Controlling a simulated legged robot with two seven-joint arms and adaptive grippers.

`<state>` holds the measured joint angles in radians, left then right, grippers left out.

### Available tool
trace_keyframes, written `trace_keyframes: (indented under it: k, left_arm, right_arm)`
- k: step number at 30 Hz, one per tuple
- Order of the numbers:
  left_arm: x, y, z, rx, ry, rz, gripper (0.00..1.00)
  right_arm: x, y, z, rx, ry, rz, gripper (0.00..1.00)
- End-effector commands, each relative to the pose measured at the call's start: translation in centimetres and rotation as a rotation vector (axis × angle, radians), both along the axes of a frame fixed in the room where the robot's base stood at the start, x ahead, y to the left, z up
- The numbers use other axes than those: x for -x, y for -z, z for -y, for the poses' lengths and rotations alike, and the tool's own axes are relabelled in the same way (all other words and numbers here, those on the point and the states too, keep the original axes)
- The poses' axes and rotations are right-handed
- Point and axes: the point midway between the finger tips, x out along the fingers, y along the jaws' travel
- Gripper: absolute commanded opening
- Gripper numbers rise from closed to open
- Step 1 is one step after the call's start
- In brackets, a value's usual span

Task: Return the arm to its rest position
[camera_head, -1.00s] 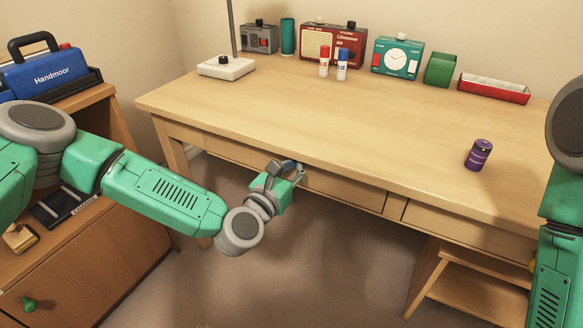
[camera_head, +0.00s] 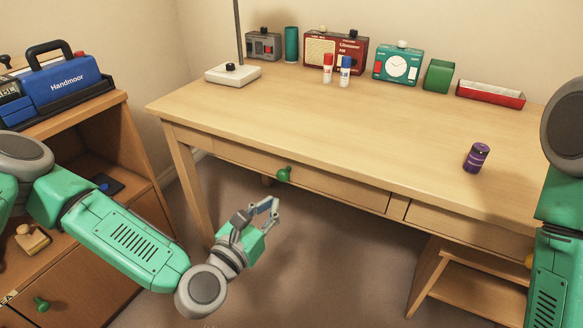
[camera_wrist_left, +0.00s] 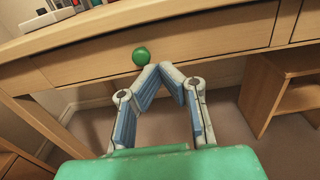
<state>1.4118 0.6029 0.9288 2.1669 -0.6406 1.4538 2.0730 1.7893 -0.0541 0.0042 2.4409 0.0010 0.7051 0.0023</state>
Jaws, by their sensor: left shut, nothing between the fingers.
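My left gripper (camera_head: 270,207) is in front of the desk, below its top and a little apart from the drawer front. Its fingers are shut and empty; in the left wrist view the fingertips (camera_wrist_left: 161,68) meet. A green drawer knob (camera_head: 284,174) on the desk drawer (camera_head: 310,178) is just beyond the fingertips, and it also shows in the left wrist view (camera_wrist_left: 141,56). The drawer looks closed. My left arm (camera_head: 130,240) comes in from the left, bent over open floor. My right arm shows at the right edge, but its gripper is out of view.
The desk (camera_head: 330,120) carries a purple can (camera_head: 476,157), a red and a blue-capped bottle, a radio (camera_head: 336,52), a clock (camera_head: 398,65) and a red tray (camera_head: 490,94). A wooden cabinet (camera_head: 125,155) with a blue case (camera_head: 62,80) stands left. Floor between is clear.

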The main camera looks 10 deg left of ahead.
Motion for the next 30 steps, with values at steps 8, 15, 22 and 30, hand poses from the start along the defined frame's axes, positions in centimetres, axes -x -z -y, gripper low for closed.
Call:
trace_keyframes:
  k: [8,15,22,30]
  left_arm:
    - [3.1,1.8,3.2,-0.243,0.136,-0.035,0.00]
    - [14.5,8.8,5.2,-1.070,0.688,-0.009,0.00]
    - [24.0,12.4,-3.8,-1.764,1.366,0.185,0.00]
    - [28.0,10.8,-14.5,-2.094,1.951,0.359,0.00]
  right_arm:
    - [0.0,-1.2,0.0,-0.001,-0.001,0.000,0.40]
    - [0.0,-4.6,0.0,0.000,0.000,0.000,0.40]
    - [0.0,-7.6,0.0,0.000,-0.001,0.000,0.40]
    - [0.0,-9.5,0.0,-0.001,-0.001,0.000,0.40]
